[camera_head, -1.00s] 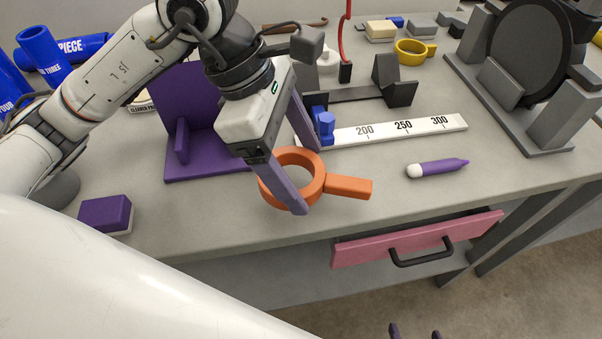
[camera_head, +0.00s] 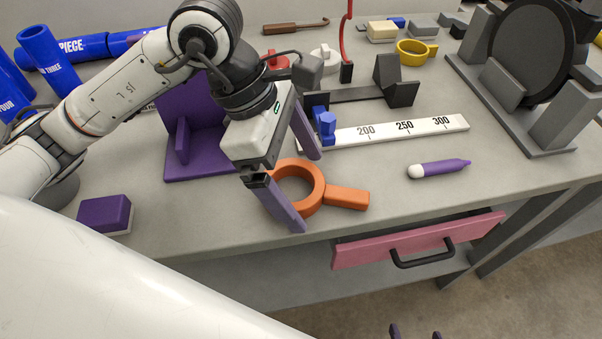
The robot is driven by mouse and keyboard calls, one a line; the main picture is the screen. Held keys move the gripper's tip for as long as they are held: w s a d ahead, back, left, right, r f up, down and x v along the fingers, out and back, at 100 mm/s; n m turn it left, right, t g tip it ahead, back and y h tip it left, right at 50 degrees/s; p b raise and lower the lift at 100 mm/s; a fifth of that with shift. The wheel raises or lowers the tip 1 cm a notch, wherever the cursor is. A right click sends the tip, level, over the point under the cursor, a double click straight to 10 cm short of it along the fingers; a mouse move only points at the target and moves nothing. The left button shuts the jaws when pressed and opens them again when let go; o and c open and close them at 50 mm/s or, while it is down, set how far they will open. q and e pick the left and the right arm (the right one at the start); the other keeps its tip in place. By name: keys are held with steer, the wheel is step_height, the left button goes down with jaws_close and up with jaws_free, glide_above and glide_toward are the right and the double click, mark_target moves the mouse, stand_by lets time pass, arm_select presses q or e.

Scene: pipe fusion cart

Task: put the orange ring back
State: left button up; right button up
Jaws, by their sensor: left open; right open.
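The orange ring (camera_head: 318,187) with its flat handle (camera_head: 347,198) lies on the bench near the front edge, handle to the right. My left gripper (camera_head: 307,193) is open over it. Its near purple finger overlaps the ring's left front rim and hides part of it. The far finger is behind the ring, near the blue slider. I cannot tell whether either finger touches the ring. My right gripper (camera_head: 415,333) shows only as two separate purple fingertips at the bottom edge, open, below the drawer.
A white ruler (camera_head: 385,132) with a blue slider (camera_head: 325,125) lies behind the ring. A purple marker (camera_head: 440,168) lies to the right. A purple stand (camera_head: 205,160) and a purple block (camera_head: 105,213) are left. A yellow ring (camera_head: 416,52) sits far back. A pink drawer (camera_head: 350,255) is partly open below.

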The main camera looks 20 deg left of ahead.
arm_select(q)
steer(key=shift+r, duration=0.25)
steer(key=v, duration=1.1)
steer(key=shift+a+r+p, duration=0.2)
steer(key=shift+r+p, duration=0.1)
steer(key=shift+r, duration=0.05)
